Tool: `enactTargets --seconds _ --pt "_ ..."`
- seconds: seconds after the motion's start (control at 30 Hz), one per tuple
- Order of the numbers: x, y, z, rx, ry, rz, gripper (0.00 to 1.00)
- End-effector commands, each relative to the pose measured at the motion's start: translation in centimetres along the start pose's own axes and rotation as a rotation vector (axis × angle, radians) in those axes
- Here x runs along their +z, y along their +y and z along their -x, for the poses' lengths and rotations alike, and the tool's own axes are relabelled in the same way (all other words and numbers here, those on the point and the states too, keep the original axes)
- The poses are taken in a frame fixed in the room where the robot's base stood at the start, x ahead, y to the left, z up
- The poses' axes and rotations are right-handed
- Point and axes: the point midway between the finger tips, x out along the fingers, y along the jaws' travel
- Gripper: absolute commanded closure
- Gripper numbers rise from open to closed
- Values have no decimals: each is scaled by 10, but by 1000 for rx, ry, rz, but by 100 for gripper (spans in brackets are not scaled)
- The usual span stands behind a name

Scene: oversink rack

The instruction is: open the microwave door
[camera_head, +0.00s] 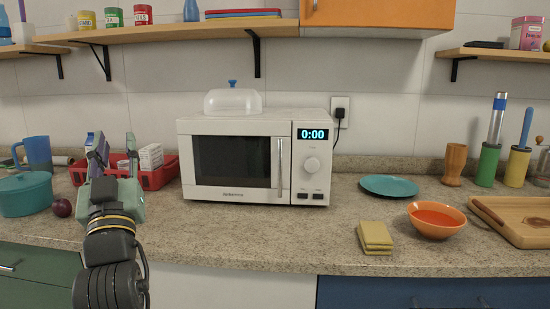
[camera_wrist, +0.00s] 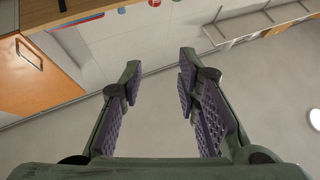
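The white microwave (camera_head: 254,157) stands on the counter in the head view. Its door (camera_head: 232,161) has a dark window and looks shut. A vertical silver handle (camera_head: 280,168) is at the door's right edge, beside the control panel with a lit clock (camera_head: 313,134) and a round knob. My gripper (camera_head: 112,150) is to the left of the microwave, pointing up and apart from it. In the wrist view my gripper (camera_wrist: 158,85) has its two fingers spread wide with nothing between them. The microwave is not visible in the wrist view.
A red basket (camera_head: 157,176) and a teal pot (camera_head: 25,195) are behind and left of my gripper. A clear cover (camera_head: 233,102) sits on the microwave. A yellow sponge stack (camera_head: 375,237) and an orange bowl (camera_head: 436,219) lie right. Counter before the microwave is clear.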

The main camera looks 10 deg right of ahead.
Motion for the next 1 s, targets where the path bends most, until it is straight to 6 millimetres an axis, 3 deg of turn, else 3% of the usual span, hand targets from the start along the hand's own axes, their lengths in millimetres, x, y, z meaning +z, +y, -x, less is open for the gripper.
enactTargets --seconds 0.03,0.1,0.2,0.3,0.4,0.53,1.0 --pt "25 52 -15 110 -105 49 70" --pt "59 116 -20 246 -244 94 70" --pt "95 194 -10 414 -412 125 70" --pt "118 246 6 534 -530 132 70" --pt "129 274 19 600 -595 130 70" --pt "137 287 19 624 -621 129 70" --pt "176 332 -34 619 -618 128 70"
